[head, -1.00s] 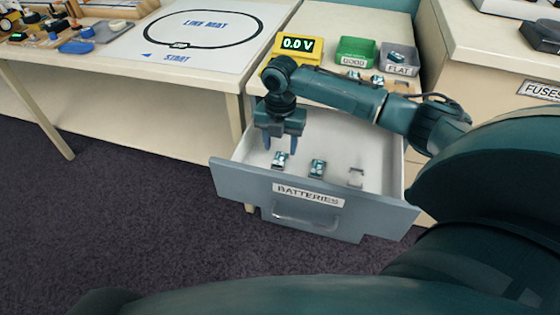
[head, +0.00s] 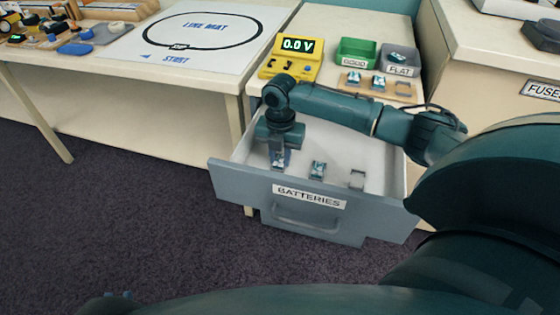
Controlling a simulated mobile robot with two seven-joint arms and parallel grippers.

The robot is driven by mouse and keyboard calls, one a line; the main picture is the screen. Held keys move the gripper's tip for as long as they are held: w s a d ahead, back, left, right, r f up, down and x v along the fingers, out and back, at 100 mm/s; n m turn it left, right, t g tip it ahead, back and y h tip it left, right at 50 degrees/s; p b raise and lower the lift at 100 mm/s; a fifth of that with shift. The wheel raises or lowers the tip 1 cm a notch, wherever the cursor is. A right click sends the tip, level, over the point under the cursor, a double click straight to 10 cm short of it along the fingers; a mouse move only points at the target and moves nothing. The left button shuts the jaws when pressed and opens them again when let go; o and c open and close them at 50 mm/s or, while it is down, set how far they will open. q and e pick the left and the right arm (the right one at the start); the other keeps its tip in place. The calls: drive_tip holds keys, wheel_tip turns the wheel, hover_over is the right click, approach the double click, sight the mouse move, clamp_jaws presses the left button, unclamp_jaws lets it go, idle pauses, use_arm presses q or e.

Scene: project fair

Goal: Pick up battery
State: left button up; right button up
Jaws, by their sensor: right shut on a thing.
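My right gripper (head: 280,153) reaches down into the open drawer labelled BATTERIES (head: 225,174) at its left side. Its fingers are shut on a small white and teal battery (head: 278,163), which is partly hidden by them and sits low at the drawer floor. A second battery (head: 318,169) sits upright in the middle of the drawer. A metal clip (head: 357,180) to its right looks empty. Only small tips of what seems to be my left gripper (head: 118,295) show at the bottom left, apart from everything; its opening is unclear.
Behind the drawer stand a yellow meter (head: 293,58) reading 0.0 V, a green GOOD bin (head: 356,50), a grey FLAT bin (head: 401,60) with a battery inside, and a wooden rack (head: 403,91) with two batteries. A cabinet (head: 480,75) stands to the right.

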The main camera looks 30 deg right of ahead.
drive_tip(key=shift+c, duration=0.9)
drive_tip(key=shift+r, duration=0.15)
